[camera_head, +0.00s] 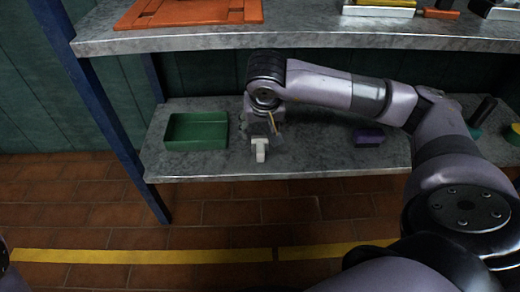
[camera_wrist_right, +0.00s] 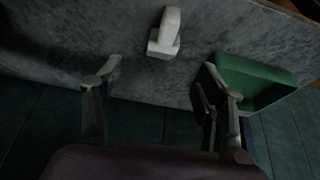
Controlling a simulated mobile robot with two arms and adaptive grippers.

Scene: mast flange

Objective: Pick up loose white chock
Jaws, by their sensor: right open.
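The loose white chock (camera_head: 260,150) stands on the grey lower shelf, near its front edge in the head view. It also shows at the top middle of the right wrist view (camera_wrist_right: 165,33), as a pale block with a wider foot. My right gripper (camera_wrist_right: 162,72) is open and empty, its two fingers spread wide. The chock lies beyond the fingertips, roughly in line with the gap between them, and apart from both. In the head view the right gripper (camera_head: 264,128) is just behind and above the chock, partly hidden by my wrist. My left gripper is not in view.
A green tray (camera_head: 195,146) sits left of the chock; it also shows beside the right finger in the wrist view (camera_wrist_right: 262,72). A purple block (camera_head: 369,136) lies to the right. A blue post (camera_head: 110,110) stands at the left.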

